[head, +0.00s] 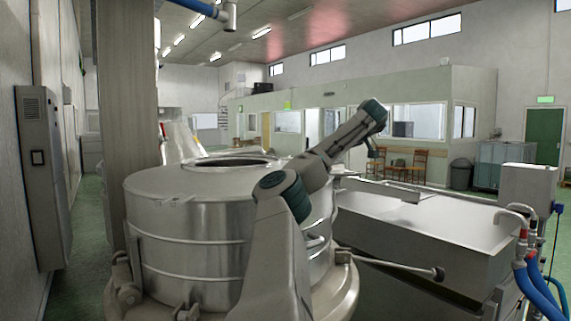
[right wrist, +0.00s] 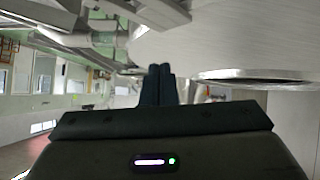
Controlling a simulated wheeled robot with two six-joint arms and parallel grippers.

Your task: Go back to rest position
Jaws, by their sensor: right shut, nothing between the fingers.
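My right arm (head: 340,145) rises from the bottom middle of the head view, bent, in front of the steel tank. Its upper part slants up to the right. The gripper at its end cannot be made out there. In the right wrist view my right gripper (right wrist: 159,85) shows as two dark fingers pressed together, with nothing between them. That view is upside down, with windows and a ceiling at the lower left. My left gripper and left arm are not in view.
A large round steel tank (head: 185,230) with an open top stands close ahead. A steel trough (head: 400,255) lies to the right, with blue hoses (head: 540,285) beside it. A pillar (head: 128,100) and a wall cabinet (head: 40,170) stand at the left.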

